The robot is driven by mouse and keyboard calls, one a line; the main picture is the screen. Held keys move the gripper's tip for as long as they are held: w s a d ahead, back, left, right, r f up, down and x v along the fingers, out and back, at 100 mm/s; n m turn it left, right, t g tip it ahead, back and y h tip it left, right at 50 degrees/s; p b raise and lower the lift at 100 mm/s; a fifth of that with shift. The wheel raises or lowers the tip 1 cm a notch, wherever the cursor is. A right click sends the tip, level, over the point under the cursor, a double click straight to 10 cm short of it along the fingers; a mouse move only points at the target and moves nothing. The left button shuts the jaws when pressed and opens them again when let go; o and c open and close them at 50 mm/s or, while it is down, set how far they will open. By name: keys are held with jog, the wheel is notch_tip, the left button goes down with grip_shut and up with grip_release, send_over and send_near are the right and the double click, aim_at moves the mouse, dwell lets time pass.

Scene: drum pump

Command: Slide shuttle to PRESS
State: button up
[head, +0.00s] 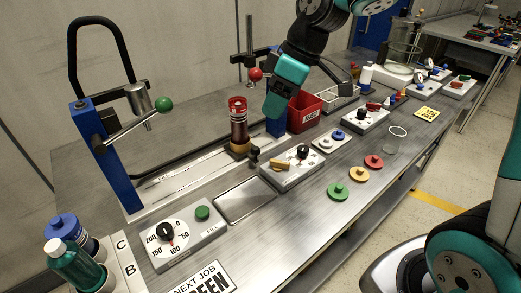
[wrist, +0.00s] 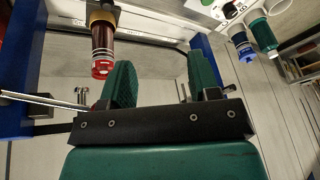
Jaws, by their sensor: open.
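A dark red-brown cylinder (head: 239,127) with a red top stands upright in a brass collar (head: 238,150) on the pale rail track (head: 185,178); this looks like the shuttle. In the wrist view the cylinder (wrist: 103,42) appears upside down, left of my fingers. A blue-posted lever stand (head: 118,160) with a green ball is at the track's left end. A second stand with a red ball (head: 255,74) is behind the cylinder. My gripper (wrist: 155,85) is open and empty, apart from the cylinder. In the head view its fingertips are hard to make out. I cannot read a PRESS label.
A red bin (head: 304,111) stands right of the track. In front are a dial box (head: 184,236), a switch box (head: 292,168), and green (head: 338,191), yellow and red discs. Blue and green bottles (head: 75,265) stand at the left. The bench front edge runs diagonally at lower right.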

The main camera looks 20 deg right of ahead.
jog(key=w+d+f+n, duration=0.2)
jog(key=w+d+f, duration=0.2)
jog(key=w+d, duration=0.25)
jog(key=p, duration=0.1)
send_near(257, 148)
jog(key=shift+t, duration=0.3)
jog(key=x, duration=0.9)
jog(key=shift+s+a+f, duration=0.1)
jog(key=shift+s+f, duration=0.05)
jog(key=shift+f, duration=0.25)
grip_shut()
